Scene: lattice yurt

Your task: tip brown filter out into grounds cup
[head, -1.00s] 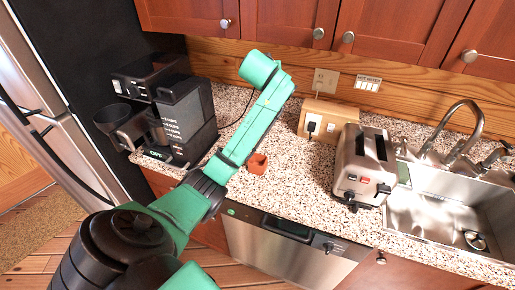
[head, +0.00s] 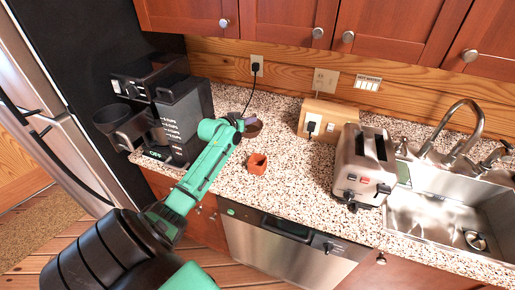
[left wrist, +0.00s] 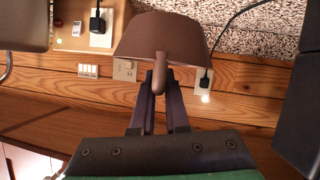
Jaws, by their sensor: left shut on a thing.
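The brown filter (head: 253,127) is held above the counter, behind and slightly left of a small orange-red cup (head: 257,164), which seems to be the grounds cup. My left gripper (head: 238,121) is shut on the filter's handle. In the left wrist view, the jaws (left wrist: 160,92) close on that handle, and the filter's tapered brown body (left wrist: 160,35) shows beyond them. That picture is upside down, so the filter's wide rim faces up and it looks about upright. My right gripper is not in view.
A black coffee machine (head: 180,115) stands left of the left gripper. A wooden socket box (head: 318,118) and a toaster (head: 362,165) stand to the right, before the sink (head: 450,215). The speckled counter (head: 295,175) is clear around the cup.

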